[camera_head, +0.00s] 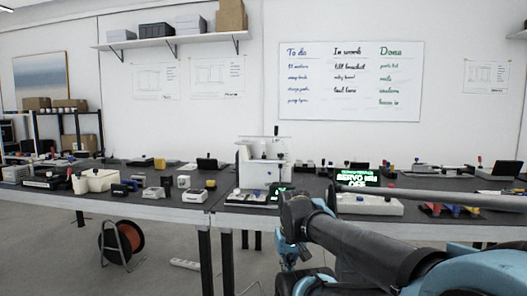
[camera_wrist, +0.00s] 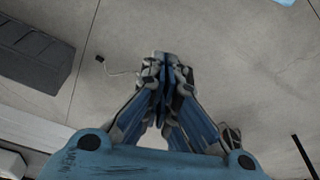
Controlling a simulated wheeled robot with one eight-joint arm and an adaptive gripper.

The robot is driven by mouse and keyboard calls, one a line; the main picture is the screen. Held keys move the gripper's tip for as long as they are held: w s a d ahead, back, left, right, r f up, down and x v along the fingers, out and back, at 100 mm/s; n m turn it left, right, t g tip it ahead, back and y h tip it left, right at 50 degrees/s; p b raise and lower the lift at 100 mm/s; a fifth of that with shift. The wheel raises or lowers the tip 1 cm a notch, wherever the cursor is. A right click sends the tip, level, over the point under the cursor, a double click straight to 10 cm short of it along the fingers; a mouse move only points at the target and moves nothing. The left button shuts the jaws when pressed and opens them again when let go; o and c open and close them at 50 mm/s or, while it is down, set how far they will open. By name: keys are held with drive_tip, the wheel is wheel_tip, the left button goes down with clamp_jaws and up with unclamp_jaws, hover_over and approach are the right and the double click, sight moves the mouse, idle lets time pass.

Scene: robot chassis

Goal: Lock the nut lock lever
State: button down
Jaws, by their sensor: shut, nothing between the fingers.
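I cannot pick out the nut lock lever for certain in either view. A white boxy fixture (camera_head: 263,166) with a thin upright post stands on the workbench near the middle of the head view; its details are too small to read. My gripper (camera_wrist: 163,62) is shut and empty in the wrist view, with its blue and grey fingers together over bare grey floor. No task object shows at its fingertips. In the head view my arm reaches in from the lower right, in front of the bench edge.
The dark workbench (camera_head: 228,208) carries many small devices, including a white box (camera_head: 97,180) at left and a green-lit display (camera_head: 357,178) at right. A cable reel (camera_head: 122,243) and power strip (camera_head: 186,264) lie on the floor. A whiteboard (camera_head: 350,105) hangs behind.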

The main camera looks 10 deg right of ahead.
sight(263, 145)
drive_tip(key=w+r+t, duration=0.6)
drive_tip(key=w+r, duration=0.2)
drive_tip(key=w, duration=0.6)
drive_tip(key=w+r+t, duration=0.6)
drive_tip(key=w+r, duration=0.2)
drive_tip(key=w, duration=0.5)
drive_tip(key=w+r+t, duration=0.6)
drive_tip(key=w+r, duration=0.3)
drive_tip(key=w, duration=0.5)
drive_tip(key=shift+w+d+t+h, duration=0.35)
drive_tip(key=shift+t+h, duration=0.05)
drive_tip(key=x, duration=1.4)
